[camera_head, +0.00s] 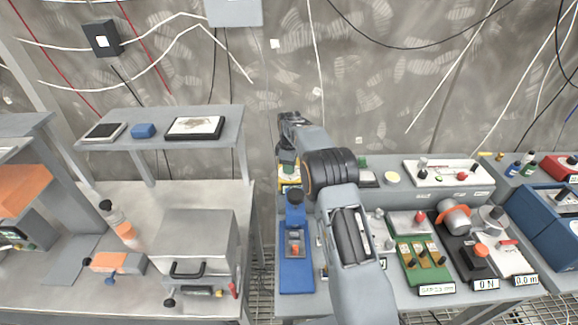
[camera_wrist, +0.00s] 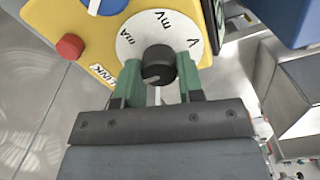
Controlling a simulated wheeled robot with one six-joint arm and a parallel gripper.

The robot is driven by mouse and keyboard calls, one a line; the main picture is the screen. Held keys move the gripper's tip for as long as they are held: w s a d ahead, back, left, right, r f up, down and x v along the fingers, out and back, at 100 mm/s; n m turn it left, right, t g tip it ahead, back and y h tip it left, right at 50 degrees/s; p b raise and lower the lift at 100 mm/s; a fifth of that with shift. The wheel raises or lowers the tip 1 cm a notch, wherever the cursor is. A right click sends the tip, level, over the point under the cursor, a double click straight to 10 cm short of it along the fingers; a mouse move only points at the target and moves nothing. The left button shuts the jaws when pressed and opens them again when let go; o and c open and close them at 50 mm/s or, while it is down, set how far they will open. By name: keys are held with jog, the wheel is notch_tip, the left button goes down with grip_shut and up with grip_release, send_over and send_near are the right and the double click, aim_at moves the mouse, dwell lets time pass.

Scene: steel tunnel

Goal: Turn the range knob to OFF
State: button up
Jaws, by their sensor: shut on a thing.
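The range knob (camera_wrist: 158,64) is a round black knob on a white dial (camera_wrist: 128,45) in the wrist view. The dial carries the marks mA, mV and V; no OFF mark shows, and the dial's near side is hidden by my gripper. A pale line shows just below the knob, between the fingers. The dial sits on a yellow meter (camera_wrist: 203,12), which also shows partly behind my arm in the head view (camera_head: 286,185). My gripper (camera_wrist: 157,76) has its green fingertips on both sides of the knob, shut on it.
A red button (camera_wrist: 70,46) and a blue part (camera_wrist: 105,5) are on the meter near the dial. In the head view, a blue device (camera_head: 296,270) stands in front of the meter. A green board (camera_head: 424,262) and other instruments crowd the bench to the right.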

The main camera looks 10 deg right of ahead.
jog(key=shift+w+r, duration=0.1)
jog(key=shift+r, duration=0.1)
jog(key=o, duration=0.9)
jog(key=shift+f, duration=0.15)
notch_tip(320, 180, up, 14)
jog(key=shift+f, duration=0.1)
dwell(0.5)
